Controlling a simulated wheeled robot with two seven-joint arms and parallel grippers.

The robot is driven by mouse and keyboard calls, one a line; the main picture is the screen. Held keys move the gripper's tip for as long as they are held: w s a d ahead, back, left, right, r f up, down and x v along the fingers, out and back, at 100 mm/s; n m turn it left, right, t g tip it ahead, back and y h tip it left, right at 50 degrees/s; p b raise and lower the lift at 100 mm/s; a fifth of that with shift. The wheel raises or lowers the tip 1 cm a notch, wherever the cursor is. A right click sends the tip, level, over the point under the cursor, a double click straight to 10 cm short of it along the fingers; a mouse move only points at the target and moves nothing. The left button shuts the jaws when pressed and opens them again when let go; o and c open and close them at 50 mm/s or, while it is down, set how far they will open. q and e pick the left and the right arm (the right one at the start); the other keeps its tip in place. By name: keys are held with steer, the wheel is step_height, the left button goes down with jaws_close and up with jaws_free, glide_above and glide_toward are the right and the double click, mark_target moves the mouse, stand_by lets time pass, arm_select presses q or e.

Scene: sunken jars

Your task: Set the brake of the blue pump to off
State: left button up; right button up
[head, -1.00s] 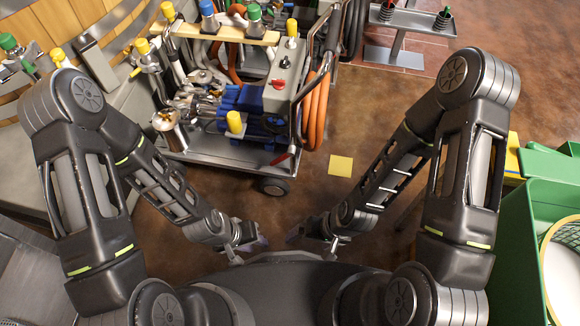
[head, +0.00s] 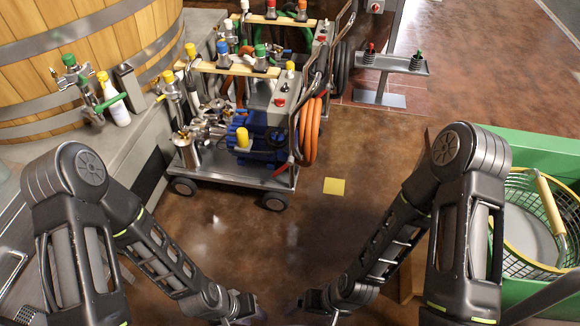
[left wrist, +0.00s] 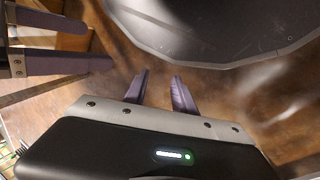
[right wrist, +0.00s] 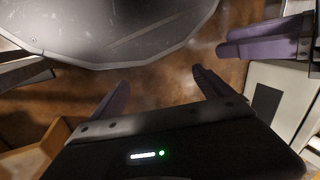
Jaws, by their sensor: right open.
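The blue pump (head: 262,138) sits on a grey wheeled cart (head: 240,176) ahead of me, left of the middle of the head view. A red lever (head: 281,170) shows low at the cart's right end, near a wheel; I cannot tell its setting. A grey box with a red knob (head: 280,102) stands above the pump. My left gripper (left wrist: 162,76) is open and empty, its fingers partly apart. My right gripper (right wrist: 155,76) is open wider and empty. Both are low, close to my body and well short of the cart.
A second cart (head: 300,40) stands behind the first. Orange hoses (head: 311,130) hang at the right end. A wooden vat (head: 80,50) is at the left. A green crate with a basket (head: 520,185) is at the right. The floor around a yellow square (head: 334,186) is clear.

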arm_select(q)
steer(key=shift+o, duration=0.6)
steer(key=shift+o, duration=0.4)
steer(key=shift+w+f, duration=0.25)
steer(key=w+d+f+n+t+b, duration=0.2)
steer(key=w+f+n+b, duration=0.15)
steer(key=w, duration=0.55)
steer(key=w+d+f+n+t+h+b, duration=0.1)
steer(key=w+d+f+n+t+b, duration=0.2)
steer(key=w, duration=0.5)
steer(key=w+d+f+n+t+b, duration=0.1)
steer(key=w+f+n+t+b, duration=0.15)
steer(key=w+f, duration=0.45)
steer(key=w+r+n+t+b, duration=0.2)
steer(key=w+n+t+b, duration=0.6)
steer(key=w+n, duration=0.7)
steer(key=w+t, duration=0.1)
steer(key=w, duration=0.7)
steer(key=shift+d+r+y, duration=0.3)
steer(key=shift+d+r, duration=0.1)
arm_select(e)
step_height(320, 180, down, 17)
steer(key=w+d, duration=0.1)
steer(key=w, duration=0.1)
steer(key=shift+w+d+f+m+t+h, duration=0.2)
steer(key=shift+w+d+m+t+h, duration=0.1)
steer(key=shift+w+t, duration=0.1)
